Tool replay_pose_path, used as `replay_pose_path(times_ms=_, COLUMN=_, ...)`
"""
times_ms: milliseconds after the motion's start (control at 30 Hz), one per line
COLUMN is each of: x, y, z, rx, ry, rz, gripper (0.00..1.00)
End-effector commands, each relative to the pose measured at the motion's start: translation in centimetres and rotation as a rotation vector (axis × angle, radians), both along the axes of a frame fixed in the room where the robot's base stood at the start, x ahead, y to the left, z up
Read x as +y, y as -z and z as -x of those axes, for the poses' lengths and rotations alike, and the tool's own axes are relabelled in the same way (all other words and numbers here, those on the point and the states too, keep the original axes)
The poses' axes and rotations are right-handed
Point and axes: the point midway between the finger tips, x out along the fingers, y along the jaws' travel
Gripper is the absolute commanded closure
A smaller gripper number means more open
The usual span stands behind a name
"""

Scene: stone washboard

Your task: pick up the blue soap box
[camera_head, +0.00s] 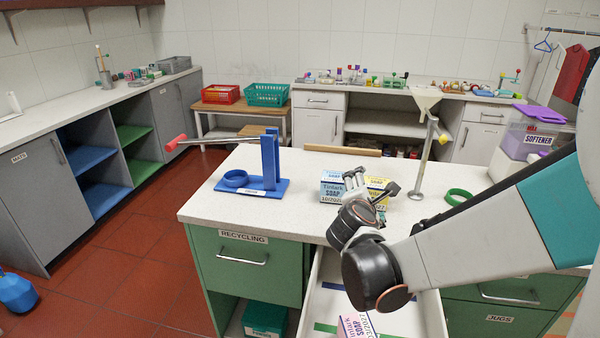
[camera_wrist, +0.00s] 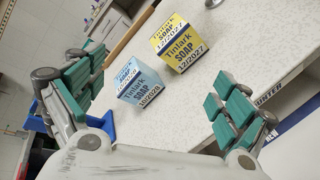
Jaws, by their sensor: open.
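The blue soap box (camera_head: 330,188) stands on the white counter, partly behind my gripper in the head view. In the wrist view the blue soap box (camera_wrist: 142,84) shows its "Tinlark SOAP 10/2028" label and lies between the two finger pads in the picture, a little nearer the left one. A yellow soap box (camera_wrist: 180,44), dated 12/2027, stands close to its right; it is partly hidden in the head view (camera_head: 378,184). My gripper (camera_head: 371,187) is open and empty, with its green-padded fingers spread wide in the wrist view (camera_wrist: 160,98).
A blue stand (camera_head: 268,165) with a red-tipped lever is left of the boxes. Below the counter edge an open drawer (camera_head: 435,305) holds a pink soap box (camera_head: 354,326).

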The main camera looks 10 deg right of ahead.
Motion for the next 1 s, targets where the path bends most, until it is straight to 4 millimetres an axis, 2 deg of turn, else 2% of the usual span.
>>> replay_pose_path(times_ms=33, x=0.6, y=0.8, z=-1.3, rx=0.006, ry=-0.037, rz=0.094, gripper=0.06)
replay_pose_path(times_ms=200, x=2.8, y=3.1, z=-4.6, rx=0.031, ry=-0.158, rz=0.448, gripper=0.06)
replay_pose_path(times_ms=333, x=4.7, y=5.1, z=-6.2, rx=0.049, ry=-0.229, rz=0.697, gripper=0.06)
replay_pose_path(times_ms=500, x=6.6, y=7.1, z=-7.2, rx=0.067, ry=-0.284, rz=0.930, gripper=0.06)
replay_pose_path(times_ms=633, x=7.3, y=7.9, z=-7.4, rx=0.074, ry=-0.303, rz=1.018, gripper=0.06)
replay_pose_path(times_ms=767, x=7.2, y=7.9, z=-8.3, rx=0.076, ry=-0.307, rz=1.044, gripper=0.06)
replay_pose_path(times_ms=900, x=6.5, y=7.7, z=-10.4, rx=0.077, ry=-0.306, rz=1.043, gripper=0.06)
replay_pose_path(times_ms=1000, x=5.9, y=8.3, z=-12.3, rx=0.078, ry=-0.305, rz=1.042, gripper=0.06)
